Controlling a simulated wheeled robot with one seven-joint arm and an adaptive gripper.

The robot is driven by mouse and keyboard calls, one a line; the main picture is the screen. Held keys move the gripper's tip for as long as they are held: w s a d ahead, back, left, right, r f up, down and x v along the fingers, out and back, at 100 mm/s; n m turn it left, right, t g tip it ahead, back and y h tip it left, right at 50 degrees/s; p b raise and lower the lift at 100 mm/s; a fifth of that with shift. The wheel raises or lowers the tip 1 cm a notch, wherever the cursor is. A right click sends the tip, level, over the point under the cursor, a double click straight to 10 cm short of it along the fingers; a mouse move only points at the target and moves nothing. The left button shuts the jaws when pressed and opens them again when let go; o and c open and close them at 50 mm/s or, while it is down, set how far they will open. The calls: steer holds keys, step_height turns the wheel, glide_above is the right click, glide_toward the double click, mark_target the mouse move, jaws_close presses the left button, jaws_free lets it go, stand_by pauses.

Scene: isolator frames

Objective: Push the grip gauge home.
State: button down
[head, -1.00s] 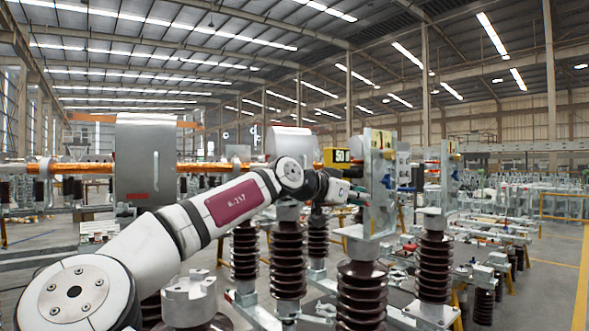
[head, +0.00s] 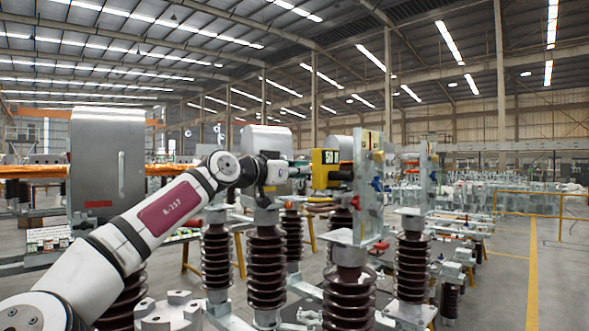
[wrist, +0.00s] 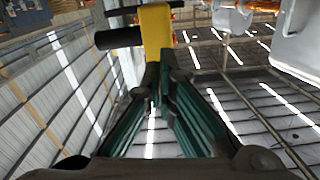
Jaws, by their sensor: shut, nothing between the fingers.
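The grip gauge is a yellow block (head: 325,168) with a dark display and a black cylindrical part, beside the upright metal contact plate (head: 366,195) of the isolator. In the wrist view its yellow body (wrist: 156,38) and black cylinder (wrist: 119,38) are straight ahead of the fingers. My gripper (head: 301,172) is just left of the gauge in the head view, pointing right at it. In the wrist view the teal-padded fingers (wrist: 158,72) are closed together with nothing between them, their tips at the yellow body. I cannot tell whether they touch it.
Brown ribbed insulators (head: 266,265) stand below and in front of the arm. A grey metal cabinet (head: 107,165) is at left. A second upright contact plate (head: 427,180) stands to the right. Open floor with a yellow line (head: 533,270) lies far right.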

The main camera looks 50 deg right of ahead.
mark_target(316, 169)
steer(key=shift+s+d+p, duration=0.15)
steer(key=shift+d+p, duration=0.15)
steer(key=shift+d, duration=1.15)
steer(key=shift+s+d, duration=0.15)
steer(key=shift+d, duration=0.6)
steer(key=shift+a, duration=0.1)
steer(key=w+a+b, duration=0.1)
steer(key=a, duration=1.3)
steer(key=shift+w+a, duration=0.3)
steer(key=shift+w, duration=0.1)
steer(key=shift+f, duration=0.1)
